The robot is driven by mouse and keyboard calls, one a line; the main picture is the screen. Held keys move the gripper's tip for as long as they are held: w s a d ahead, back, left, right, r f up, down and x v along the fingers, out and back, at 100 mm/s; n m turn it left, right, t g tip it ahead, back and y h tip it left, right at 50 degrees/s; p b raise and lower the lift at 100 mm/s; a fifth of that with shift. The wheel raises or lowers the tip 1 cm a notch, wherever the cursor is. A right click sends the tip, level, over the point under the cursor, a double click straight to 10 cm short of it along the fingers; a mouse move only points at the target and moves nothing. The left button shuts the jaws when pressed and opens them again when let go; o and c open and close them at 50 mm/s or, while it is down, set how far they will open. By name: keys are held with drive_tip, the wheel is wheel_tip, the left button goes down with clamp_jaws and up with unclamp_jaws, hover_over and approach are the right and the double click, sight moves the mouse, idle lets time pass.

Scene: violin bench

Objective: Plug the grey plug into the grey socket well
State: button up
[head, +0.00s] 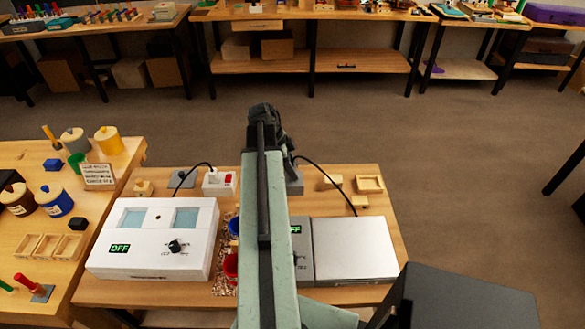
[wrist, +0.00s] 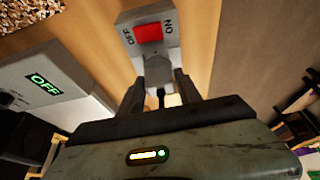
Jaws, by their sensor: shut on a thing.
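My gripper (wrist: 160,85) is shut on the grey plug (wrist: 157,70), which sits between the two fingers in the wrist view. A short dark cord stub shows below the plug. Just beyond it is a pale grey block (wrist: 128,18) with a red switch marked ON and OFF. The plug's front end meets or overlaps this block in the picture; I cannot tell whether it is inside a well. In the head view my gripper (head: 265,118) is at the arm's far end, and the plug is hidden. A grey block (head: 296,186) shows partly behind my arm.
A white box (head: 150,262) reading OFF stands left of my arm, a grey box (head: 355,250) right of it. A white block (head: 212,188) with a red switch has a black cord. Another black cord (head: 335,180) curves right. Small wooden pieces lie at the right.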

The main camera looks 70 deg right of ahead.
drive_tip(key=shift+f+b, duration=0.7)
drive_tip(key=shift+f, duration=0.1)
drive_tip(key=o, duration=1.3)
drive_tip(key=shift+o, duration=0.2)
drive_tip(key=shift+r, duration=0.1)
drive_tip(key=p+v, duration=0.7)
drive_tip(key=shift+w+r, duration=0.2)
drive_tip(key=shift+r, duration=0.05)
